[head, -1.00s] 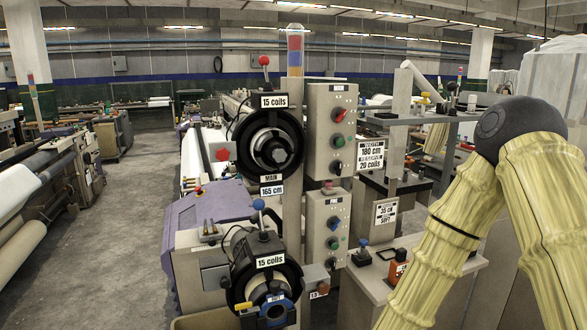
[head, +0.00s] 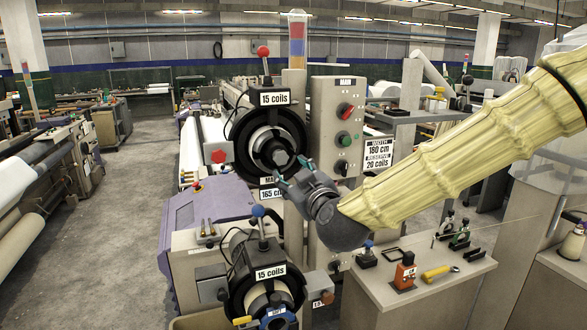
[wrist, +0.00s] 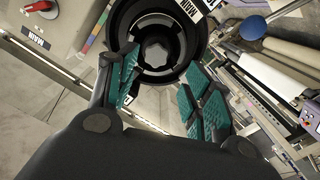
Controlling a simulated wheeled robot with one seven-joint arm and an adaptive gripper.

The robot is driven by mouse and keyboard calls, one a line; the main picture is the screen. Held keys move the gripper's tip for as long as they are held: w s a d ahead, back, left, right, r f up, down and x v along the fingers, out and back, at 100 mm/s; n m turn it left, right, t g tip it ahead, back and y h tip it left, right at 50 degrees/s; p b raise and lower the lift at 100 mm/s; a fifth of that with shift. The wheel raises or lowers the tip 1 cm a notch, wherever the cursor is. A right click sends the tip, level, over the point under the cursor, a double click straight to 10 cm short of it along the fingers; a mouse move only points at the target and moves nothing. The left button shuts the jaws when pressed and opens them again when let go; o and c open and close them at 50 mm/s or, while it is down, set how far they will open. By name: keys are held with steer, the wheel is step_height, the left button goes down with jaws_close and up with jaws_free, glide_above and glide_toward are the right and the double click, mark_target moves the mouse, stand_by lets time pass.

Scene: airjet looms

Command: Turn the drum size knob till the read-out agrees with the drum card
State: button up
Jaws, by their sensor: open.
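The main feeder, a black ring (head: 247,137) around a pale drum, stands at the middle of the head view. Its dark lobed centre knob (wrist: 157,52) faces me in the wrist view. My gripper (head: 287,172) is open just in front of the drum, and its teal-padded fingers (wrist: 162,92) stand either side below the knob, with nothing between them. I cannot tell whether they touch it. The read-out (head: 270,194) below the drum shows 165 cm, partly covered by my gripper. The white card (head: 378,152) reads width 180 cm, reserve 20 coils.
A control box (head: 337,120) with red and green buttons stands right of the drum. A red-topped lever (head: 263,52) rises above the main feeder. A bench (head: 410,300) with small tools stands lower right.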

mark_target(282, 159)
steer(key=shift+r+p+x, duration=0.15)
steer(key=shift+p+x, duration=0.1)
steer(key=shift+x, duration=1.75)
steer(key=shift+r+p+x, duration=0.2)
steer(key=shift+p+x, duration=0.05)
steer(key=shift+x, duration=1.75)
steer(key=shift+r, duration=0.1)
steer(key=c, duration=0.7)
steer(key=shift+c, duration=0.2)
